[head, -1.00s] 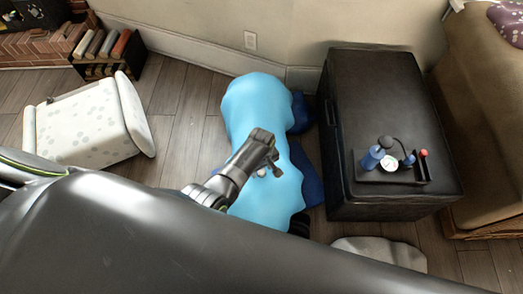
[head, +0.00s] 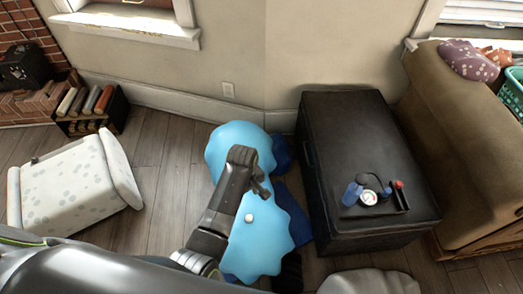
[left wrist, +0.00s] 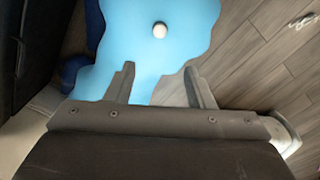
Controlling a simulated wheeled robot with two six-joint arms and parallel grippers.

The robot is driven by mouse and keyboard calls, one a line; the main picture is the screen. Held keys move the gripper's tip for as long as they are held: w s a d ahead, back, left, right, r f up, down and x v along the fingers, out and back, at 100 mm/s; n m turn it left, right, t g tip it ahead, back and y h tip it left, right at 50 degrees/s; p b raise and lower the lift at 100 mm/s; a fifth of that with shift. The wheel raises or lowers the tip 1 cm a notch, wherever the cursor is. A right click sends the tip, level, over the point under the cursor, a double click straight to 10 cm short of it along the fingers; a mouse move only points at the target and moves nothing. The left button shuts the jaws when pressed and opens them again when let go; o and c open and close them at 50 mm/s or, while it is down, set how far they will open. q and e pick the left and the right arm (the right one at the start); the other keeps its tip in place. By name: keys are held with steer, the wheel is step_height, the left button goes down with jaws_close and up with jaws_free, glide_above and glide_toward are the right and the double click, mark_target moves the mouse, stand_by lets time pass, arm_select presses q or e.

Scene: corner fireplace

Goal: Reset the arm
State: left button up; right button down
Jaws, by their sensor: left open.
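My left gripper (head: 261,184) is over the light blue draped form (head: 240,150) on the floor in the head view. In the left wrist view its two fingers (left wrist: 161,85) stand apart with nothing between them. A small white round object (head: 249,218) rests on the blue surface; it also shows in the left wrist view (left wrist: 159,30), beyond the fingertips and apart from them. My left arm hides part of the blue form. My right gripper is not in view.
A black chest (head: 345,130) stands right of the blue form, with a pressure gauge set (head: 369,198) on top. A brown sofa (head: 465,130) is at the right. A white spotted seat (head: 70,185) and a small bookshelf (head: 92,112) are at the left. Wood floor lies between.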

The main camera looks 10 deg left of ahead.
arm_select(q)
steer(key=s+a+f+m+p, duration=0.25)
steer(key=s+a+f, duration=0.35)
steer(key=s+f, duration=0.55)
steer(key=s+a+f+m+p, duration=0.1)
steer(key=s+a+f+m, duration=0.35)
steer(key=s+f, duration=0.65)
steer(key=s+a+f+m, duration=0.1)
steer(key=s+a, duration=0.2)
steer(key=s, duration=0.5)
steer(key=s+a+m+t+y+p, duration=0.1)
steer(key=s+a, duration=0.2)
steer(key=s, duration=0.5)
steer(key=shift+a+f, duration=0.25)
steer(key=shift+f, duration=0.1)
